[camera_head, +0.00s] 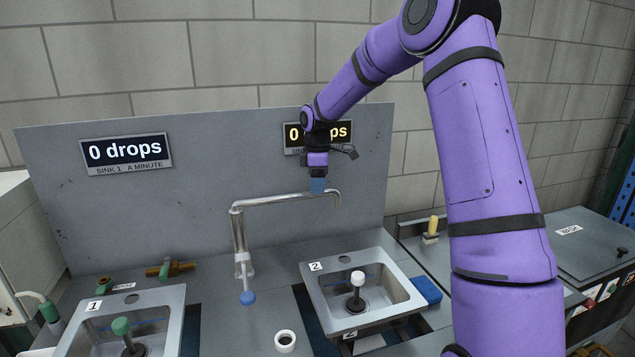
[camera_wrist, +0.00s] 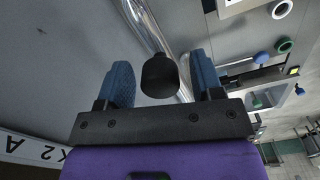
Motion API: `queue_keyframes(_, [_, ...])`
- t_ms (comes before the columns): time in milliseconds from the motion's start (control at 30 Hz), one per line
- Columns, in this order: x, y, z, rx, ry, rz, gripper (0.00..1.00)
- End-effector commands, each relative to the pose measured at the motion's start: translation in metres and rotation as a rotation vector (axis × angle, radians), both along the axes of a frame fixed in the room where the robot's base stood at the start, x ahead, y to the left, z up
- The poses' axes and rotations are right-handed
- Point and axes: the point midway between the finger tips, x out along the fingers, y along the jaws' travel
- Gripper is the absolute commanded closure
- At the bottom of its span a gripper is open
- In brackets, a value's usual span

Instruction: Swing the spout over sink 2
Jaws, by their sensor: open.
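The metal spout (camera_head: 285,199) rises from a post behind the counter and its arm reaches right, bending down at the tip. A blue-knobbed lever (camera_head: 248,297) is at its base. Sink 2 (camera_head: 315,285), a steel basin with a white-knobbed plug, lies below and in front of the spout tip. My gripper (camera_head: 318,188) is at the spout's arm near the tip, pointing down. In the wrist view my gripper (camera_wrist: 162,78) has its blue fingers apart, with the shiny spout pipe (camera_wrist: 147,25) running between them. Contact cannot be told. A black round piece partly covers the pipe there.
Sink 1 (camera_head: 174,301), with a green-knobbed plug, is at the front left. A grey back panel (camera_head: 215,150) with two drop displays stands close behind the spout. A white ring (camera_head: 285,341) and a blue block (camera_head: 427,290) lie on the counter.

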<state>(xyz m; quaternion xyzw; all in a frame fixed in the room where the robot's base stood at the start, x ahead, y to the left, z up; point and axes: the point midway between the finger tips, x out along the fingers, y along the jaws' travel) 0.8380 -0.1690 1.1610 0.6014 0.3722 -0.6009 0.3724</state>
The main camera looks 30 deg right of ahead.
Motion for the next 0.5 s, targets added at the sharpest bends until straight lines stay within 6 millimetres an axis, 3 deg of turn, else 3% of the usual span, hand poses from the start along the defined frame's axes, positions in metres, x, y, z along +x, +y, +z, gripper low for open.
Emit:
queue_keyframes(200, [-0.0001,0.0,-0.0004,0.0,0.0,0.0,0.4])
queue_keyframes(467, [-0.0001,0.0,-0.0003,0.0,0.0,0.0,0.97])
queue_keyframes(500, [-0.0001,0.0,-0.0002,0.0,0.0,0.0,1.0])
